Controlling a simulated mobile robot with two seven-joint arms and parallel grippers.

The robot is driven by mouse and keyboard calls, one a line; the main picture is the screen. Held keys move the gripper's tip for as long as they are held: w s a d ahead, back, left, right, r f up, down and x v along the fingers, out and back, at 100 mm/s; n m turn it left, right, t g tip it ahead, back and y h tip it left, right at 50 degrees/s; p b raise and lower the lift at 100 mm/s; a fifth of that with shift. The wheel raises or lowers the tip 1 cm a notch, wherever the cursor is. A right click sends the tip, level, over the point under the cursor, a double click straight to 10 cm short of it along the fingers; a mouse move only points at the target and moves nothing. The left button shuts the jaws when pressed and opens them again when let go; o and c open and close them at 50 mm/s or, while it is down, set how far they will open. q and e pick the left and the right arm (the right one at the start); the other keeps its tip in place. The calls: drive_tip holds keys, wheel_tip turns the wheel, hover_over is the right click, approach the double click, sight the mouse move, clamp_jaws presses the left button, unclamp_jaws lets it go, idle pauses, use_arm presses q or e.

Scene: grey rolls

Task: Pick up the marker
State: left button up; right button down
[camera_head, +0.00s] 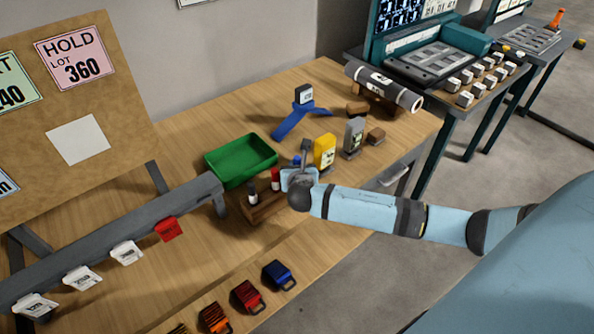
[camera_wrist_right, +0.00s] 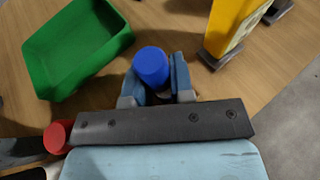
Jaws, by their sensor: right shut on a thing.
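A blue-capped marker (camera_wrist_right: 151,66) sits between the two fingers of my right gripper (camera_wrist_right: 156,82) in the right wrist view, and the fingers are shut on it. In the head view my right gripper (camera_head: 300,174) is over the right end of a wooden marker holder (camera_head: 262,210). Only a bit of the blue cap (camera_head: 296,160) shows there. Whether the marker's lower end is still in the holder is hidden. A red-capped marker (camera_head: 275,178) and a black-capped marker (camera_head: 252,193) stand in the holder, left of the gripper. My left gripper is out of view.
A green tray (camera_head: 241,160) lies just behind the holder. A yellow block (camera_head: 324,151) and a grey one (camera_head: 354,135) stand close by on the right. A blue stand (camera_head: 300,117) is farther back. A grey rail (camera_head: 110,243) runs along the left.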

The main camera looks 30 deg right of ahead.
drive_tip(key=shift+r, duration=0.15)
wheel_tip(320, 180, up, 20)
drive_tip(key=p, duration=0.1)
idle(0.4)
drive_tip(key=c, duration=1.7)
unclamp_jaws()
clamp_jaws()
wheel_tip(320, 180, up, 7)
drive_tip(key=p, duration=0.9)
